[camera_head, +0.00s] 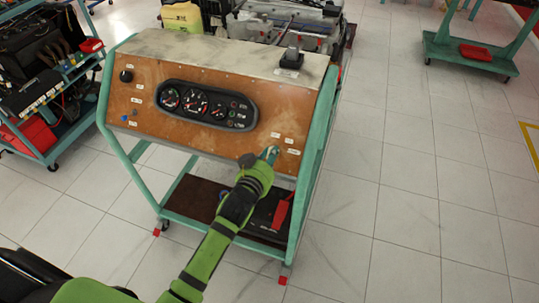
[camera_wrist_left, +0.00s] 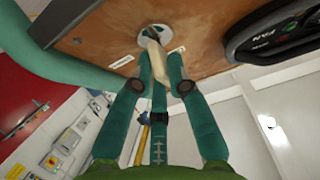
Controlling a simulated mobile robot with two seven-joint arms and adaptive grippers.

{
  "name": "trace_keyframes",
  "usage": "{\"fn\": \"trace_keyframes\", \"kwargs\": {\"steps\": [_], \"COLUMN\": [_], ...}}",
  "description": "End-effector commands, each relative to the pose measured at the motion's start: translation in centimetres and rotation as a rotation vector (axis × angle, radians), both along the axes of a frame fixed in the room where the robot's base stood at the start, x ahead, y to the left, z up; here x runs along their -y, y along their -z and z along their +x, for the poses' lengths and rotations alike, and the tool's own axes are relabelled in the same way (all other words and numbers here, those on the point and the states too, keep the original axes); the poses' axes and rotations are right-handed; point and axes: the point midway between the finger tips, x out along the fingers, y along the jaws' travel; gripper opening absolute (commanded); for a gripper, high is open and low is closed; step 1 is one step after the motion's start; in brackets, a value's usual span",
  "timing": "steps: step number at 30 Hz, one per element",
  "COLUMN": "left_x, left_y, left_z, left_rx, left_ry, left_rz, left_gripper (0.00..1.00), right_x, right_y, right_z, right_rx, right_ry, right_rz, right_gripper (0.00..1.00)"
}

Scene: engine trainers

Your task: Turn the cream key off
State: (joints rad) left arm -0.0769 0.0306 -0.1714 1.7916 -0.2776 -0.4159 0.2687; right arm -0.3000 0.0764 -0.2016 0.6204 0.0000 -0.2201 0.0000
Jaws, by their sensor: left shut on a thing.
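The cream key (camera_wrist_left: 152,48) sits in a round pale lock plate (camera_wrist_left: 155,33) on the wooden panel, seen in the left wrist view. My left gripper (camera_wrist_left: 157,66) has its green fingers closed around the key from both sides. In the head view, my left gripper (camera_head: 270,155) is at the lower right of the brown instrument panel (camera_head: 190,130). The gripper hides the key there, and I cannot make out the key's markings. My right gripper is not in view.
A gauge cluster (camera_head: 207,105) and small labels are on the panel left of my gripper. The panel stands on a green frame (camera_head: 314,170) with a lower shelf. A tool cart (camera_head: 50,100) is at left.

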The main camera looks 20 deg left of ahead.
Motion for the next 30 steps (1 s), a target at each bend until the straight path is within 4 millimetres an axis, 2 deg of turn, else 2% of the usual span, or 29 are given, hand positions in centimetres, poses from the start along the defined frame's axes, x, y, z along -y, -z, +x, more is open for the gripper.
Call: {"fn": "trace_keyframes", "kwargs": {"steps": [19,20,21,22,30], "left_x": [0.04,0.04,0.04,0.04,0.04], "left_y": [0.01,0.02,0.02,0.02,-0.02], "left_z": [0.00,0.01,0.01,0.01,0.01], "left_rx": [-0.003,-0.003,-0.003,-0.003,-0.001], "left_ry": [-0.039,-0.039,-0.039,-0.039,-0.038], "left_rz": [-0.046,-0.046,-0.045,-0.045,-0.044], "left_gripper": [0.00,0.21,0.37,0.41,0.41], "right_x": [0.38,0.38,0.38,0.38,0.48], "right_y": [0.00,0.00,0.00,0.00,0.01], "right_z": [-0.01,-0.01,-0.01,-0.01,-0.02], "right_rx": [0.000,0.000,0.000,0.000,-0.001], "right_ry": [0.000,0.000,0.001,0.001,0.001], "right_rz": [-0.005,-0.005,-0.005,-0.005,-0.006], "right_gripper": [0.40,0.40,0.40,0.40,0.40]}}
